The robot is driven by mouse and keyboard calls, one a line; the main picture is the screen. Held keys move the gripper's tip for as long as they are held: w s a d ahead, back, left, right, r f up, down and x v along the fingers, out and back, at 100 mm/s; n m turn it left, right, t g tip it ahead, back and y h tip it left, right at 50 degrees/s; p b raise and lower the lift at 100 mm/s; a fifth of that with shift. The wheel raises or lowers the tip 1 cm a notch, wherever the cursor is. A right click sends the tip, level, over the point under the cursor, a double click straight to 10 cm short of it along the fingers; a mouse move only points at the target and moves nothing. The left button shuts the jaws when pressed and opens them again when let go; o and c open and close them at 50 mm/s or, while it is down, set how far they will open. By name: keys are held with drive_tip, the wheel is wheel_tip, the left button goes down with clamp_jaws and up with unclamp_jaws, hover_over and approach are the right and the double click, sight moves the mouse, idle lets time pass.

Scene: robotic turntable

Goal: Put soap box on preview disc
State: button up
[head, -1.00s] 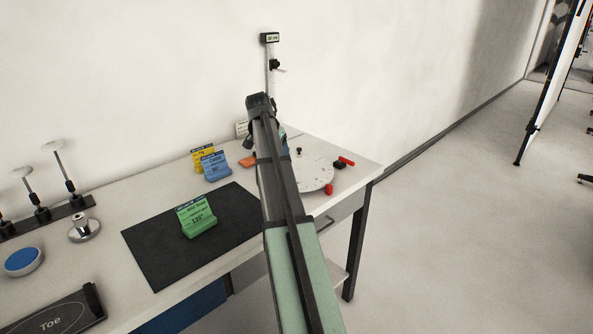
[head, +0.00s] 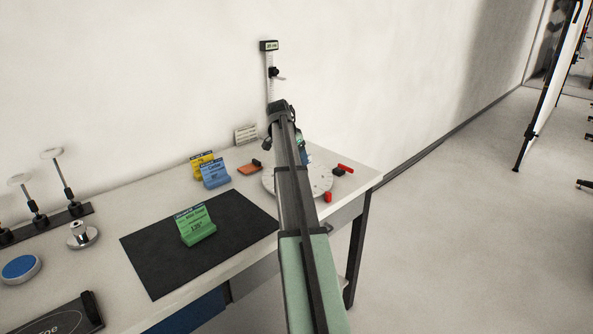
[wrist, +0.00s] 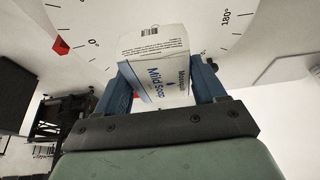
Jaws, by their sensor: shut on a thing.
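In the head view the disc (head: 321,178) sits at the right end of the table, partly covered by my arm. My gripper and the box are mostly hidden behind the arm there.
Red pieces stand at the disc's rim, at the front (head: 328,197) and right (head: 346,168). An orange block (head: 249,168) and blue card (head: 214,174) stand left of the disc. A green card (head: 196,225) stands on a black mat (head: 160,265). A height gauge (head: 269,75) rises behind.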

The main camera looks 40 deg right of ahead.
drive_tip(key=shift+f, duration=2.65)
drive_tip(key=shift+f, duration=0.15)
drive_tip(key=o, duration=1.1)
drive_tip(key=v, duration=1.2)
